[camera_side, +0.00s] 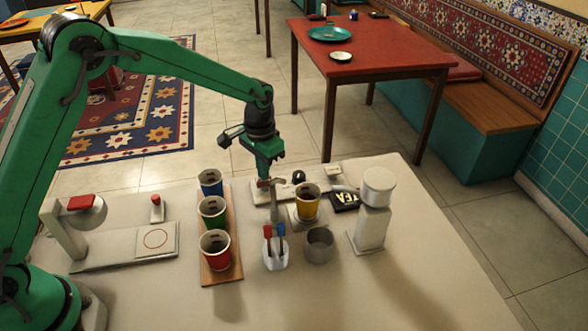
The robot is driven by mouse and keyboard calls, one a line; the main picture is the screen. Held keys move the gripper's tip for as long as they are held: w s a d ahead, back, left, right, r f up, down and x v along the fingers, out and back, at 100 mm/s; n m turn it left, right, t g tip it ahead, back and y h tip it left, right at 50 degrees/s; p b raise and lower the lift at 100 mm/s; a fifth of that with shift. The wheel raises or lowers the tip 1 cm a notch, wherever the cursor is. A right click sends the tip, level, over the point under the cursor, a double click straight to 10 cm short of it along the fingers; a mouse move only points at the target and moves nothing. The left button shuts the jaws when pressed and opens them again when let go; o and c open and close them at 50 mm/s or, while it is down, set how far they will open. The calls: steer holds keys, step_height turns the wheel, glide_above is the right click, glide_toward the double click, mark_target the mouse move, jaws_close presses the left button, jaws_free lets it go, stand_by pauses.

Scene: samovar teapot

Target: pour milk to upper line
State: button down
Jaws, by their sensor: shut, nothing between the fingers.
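My gripper (264,177) hangs from the green arm above the pale table, just left of a yellow cup (307,205). Its fingers are shut with nothing between them, near a small light-brown T-shaped part (272,187); I cannot tell whether they touch. The yellow cup stands upright on a small pale stand, with something dark inside it. A white dispenser (372,225) with a round top and a side spout stands right of it. No milk is recognisable, and no line in the cup can be made out.
A wooden tray (223,274) holds blue, green and red cups. In front are a clear holder (275,258) with red and blue handles and a grey metal cup (319,247). A white device (90,228) stands left. The front right is clear.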

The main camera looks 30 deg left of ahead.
steer(key=shift+f, duration=1)
stand_by(3.2)
steer(key=shift+r, duration=2.55)
